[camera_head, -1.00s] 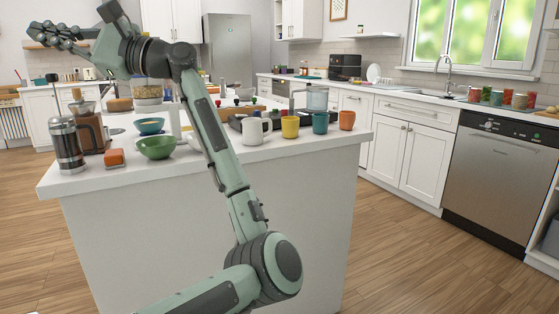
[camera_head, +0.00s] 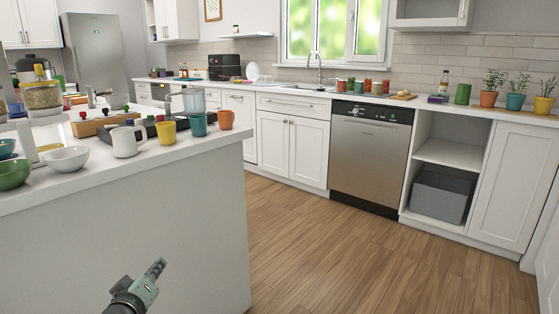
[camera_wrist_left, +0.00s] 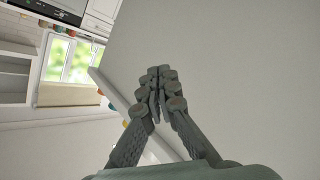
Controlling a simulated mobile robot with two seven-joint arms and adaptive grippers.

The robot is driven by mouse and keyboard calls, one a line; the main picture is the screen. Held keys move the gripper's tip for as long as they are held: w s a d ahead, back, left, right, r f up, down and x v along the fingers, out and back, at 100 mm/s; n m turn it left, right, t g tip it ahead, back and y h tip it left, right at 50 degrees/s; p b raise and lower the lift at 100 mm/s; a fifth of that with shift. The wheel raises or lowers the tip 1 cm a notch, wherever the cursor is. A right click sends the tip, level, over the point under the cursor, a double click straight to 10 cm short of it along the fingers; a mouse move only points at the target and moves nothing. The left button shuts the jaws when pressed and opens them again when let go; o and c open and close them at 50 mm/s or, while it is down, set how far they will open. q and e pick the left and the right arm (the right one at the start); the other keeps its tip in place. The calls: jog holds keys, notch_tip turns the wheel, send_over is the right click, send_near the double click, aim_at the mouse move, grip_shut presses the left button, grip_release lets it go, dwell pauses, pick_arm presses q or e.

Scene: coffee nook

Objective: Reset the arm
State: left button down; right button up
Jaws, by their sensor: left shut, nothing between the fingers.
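My left gripper (camera_head: 156,270) shows low in the head view, in front of the island's pale side and below its top. Its fingers point up and to the right. In the left wrist view the gripper (camera_wrist_left: 160,75) has its fingers together, with nothing between them. The island's pale side (camera_wrist_left: 230,70) fills much of that view. My right gripper is in neither view.
The island (camera_head: 150,225) stands at the left. Bowls, a white mug (camera_head: 127,141), a yellow mug (camera_head: 167,132), a teal mug (camera_head: 198,125) and an orange mug (camera_head: 226,119) sit on its top. The wooden floor (camera_head: 340,250) to the right is clear. A dishwasher (camera_head: 367,155) stands beyond.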

pick_arm(q)
jog(key=s+d+f+m+g, duration=0.2)
jog(key=s+f+m+g, duration=0.15)
jog(key=s+f, duration=0.6)
jog(key=s+d+f+m+g, duration=0.1)
jog(key=s+f+m+g, duration=0.25)
jog(key=s+f, duration=0.6)
jog(key=s+f+m+g, duration=0.3)
jog(key=s+f+g, duration=0.2)
jog(key=s+f, duration=0.6)
jog(key=s, duration=0.4)
jog(key=shift+d+f+g, duration=0.2)
jog(key=shift+f+g, duration=0.05)
jog(key=shift+g, duration=0.05)
jog(key=shift+s, duration=0.1)
